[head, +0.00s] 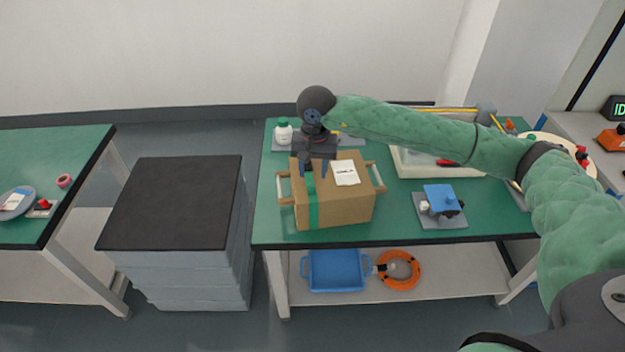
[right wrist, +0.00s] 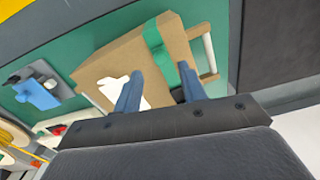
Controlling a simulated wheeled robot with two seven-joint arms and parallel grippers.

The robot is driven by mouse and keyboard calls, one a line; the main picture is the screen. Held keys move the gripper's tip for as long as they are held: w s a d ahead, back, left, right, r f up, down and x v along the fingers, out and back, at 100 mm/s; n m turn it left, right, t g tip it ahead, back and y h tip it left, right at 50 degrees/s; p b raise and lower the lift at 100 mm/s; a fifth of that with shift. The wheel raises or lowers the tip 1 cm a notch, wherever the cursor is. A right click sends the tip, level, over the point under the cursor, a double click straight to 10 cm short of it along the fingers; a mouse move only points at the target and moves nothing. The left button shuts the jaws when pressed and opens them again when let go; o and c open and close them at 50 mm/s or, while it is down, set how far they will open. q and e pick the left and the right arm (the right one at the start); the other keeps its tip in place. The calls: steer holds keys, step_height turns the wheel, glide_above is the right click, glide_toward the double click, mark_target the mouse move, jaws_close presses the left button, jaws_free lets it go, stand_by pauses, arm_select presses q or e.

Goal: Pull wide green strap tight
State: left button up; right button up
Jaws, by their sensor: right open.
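A cardboard box (head: 345,208) stands on the green-topped table, with a white label (head: 345,173) on its top. A wide green strap (head: 313,214) runs over the box's left part and down its front face. My left gripper is not in view.
Wooden-handled bars (head: 376,177) stick out at the box's sides. A white bottle (head: 283,132) stands behind left, and a blue device (head: 441,198) on a grey plate stands to the right. A dark-topped stack (head: 175,200) stands left of the table.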

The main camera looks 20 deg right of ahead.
mark_target(314, 184)
steer(key=shift+d+r+b, duration=0.1)
steer(key=shift+r+b, duration=0.35)
steer(key=shift+r, duration=1.15)
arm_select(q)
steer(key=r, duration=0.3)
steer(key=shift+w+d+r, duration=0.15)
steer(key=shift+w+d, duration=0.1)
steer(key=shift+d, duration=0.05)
